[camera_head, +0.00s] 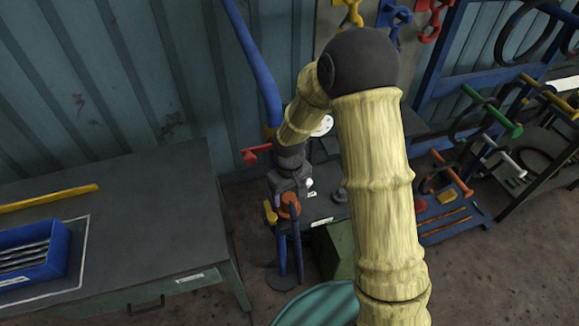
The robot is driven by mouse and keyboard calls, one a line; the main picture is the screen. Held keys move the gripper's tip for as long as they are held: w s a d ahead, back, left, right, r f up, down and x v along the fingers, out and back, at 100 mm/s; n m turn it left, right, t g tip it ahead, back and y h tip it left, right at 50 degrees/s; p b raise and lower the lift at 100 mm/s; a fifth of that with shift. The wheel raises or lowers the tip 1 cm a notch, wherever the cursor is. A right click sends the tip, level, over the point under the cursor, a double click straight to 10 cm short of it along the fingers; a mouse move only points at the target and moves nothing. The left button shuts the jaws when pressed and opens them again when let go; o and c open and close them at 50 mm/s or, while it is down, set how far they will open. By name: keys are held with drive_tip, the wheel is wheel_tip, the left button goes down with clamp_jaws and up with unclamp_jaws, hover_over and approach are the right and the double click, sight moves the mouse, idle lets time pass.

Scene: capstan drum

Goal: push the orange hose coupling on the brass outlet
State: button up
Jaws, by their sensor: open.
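The orange hose coupling (289,201) shows just below the dark end of my arm, near the middle of the view. My gripper (288,208) is open and right at the coupling. I cannot tell whether its fingers touch the coupling, and my wrist hides part of this area. A small yellow, brass-like piece (270,212) shows just left of the coupling. I cannot tell whether it is the brass outlet or how the coupling sits relative to the outlet.
A blue pipe or hose (258,65) comes down behind my wrist, with a red handle (256,153) beside it. A dark workbench (135,215) with a blue bin (35,250) stands left. Tool racks (490,130) stand right. My arm covers the centre right.

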wheel_tip(320, 180, up, 13)
drive_tip(key=b, duration=0.1)
drive_tip(key=shift+f, duration=0.15)
idle(0.4)
drive_tip(key=s+d+m+t, duration=0.2)
drive_tip(key=s+d+m, duration=0.4)
drive_tip(key=s+d, duration=0.6)
drive_tip(key=shift+s+d+f+t, duration=0.2)
drive_tip(key=shift+s+d+t, duration=0.1)
drive_tip(key=shift+d, duration=0.5)
drive_tip(key=shift+c, duration=0.2)
idle(0.5)
